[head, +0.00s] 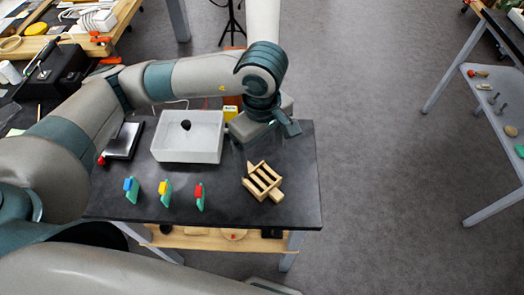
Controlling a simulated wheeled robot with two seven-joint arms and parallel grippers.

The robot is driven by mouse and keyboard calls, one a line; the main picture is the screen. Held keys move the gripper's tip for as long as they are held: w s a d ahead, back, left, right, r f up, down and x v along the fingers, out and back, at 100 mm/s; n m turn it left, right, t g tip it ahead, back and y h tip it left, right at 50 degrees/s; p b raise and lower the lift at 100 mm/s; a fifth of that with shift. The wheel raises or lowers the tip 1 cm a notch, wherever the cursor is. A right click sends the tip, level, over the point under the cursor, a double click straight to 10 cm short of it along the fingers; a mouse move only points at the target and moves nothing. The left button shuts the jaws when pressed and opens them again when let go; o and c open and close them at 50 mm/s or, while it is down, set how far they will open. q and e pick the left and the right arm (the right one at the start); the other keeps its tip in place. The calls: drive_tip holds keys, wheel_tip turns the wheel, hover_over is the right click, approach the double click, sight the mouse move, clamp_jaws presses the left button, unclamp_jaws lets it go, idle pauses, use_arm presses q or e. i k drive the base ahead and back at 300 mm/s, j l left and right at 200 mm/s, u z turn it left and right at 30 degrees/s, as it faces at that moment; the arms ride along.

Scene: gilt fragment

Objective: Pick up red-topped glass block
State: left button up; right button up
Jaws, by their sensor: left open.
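The red-topped glass block (199,197) stands upright on the dark table (120,207), the rightmost of three similar blocks with green glassy bodies. My left gripper (250,152) is open over the back right part of the table, behind the wooden slotted rack (264,182). It is up and to the right of the red-topped block, well apart from it. Its fingertips are small and partly hidden by the hand. My right gripper is not in view.
A yellow-topped block (165,193) and a blue-topped block (131,190) stand left of the red-topped one. Behind are a white tray (170,154) with a dark lump (186,125) in it and a silver-topped device (124,140). The table's front right is clear.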

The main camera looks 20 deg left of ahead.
sight(200, 192)
drive_tip(key=u, duration=1.25)
drive_tip(key=k+z, duration=0.65)
drive_tip(key=k, duration=0.25)
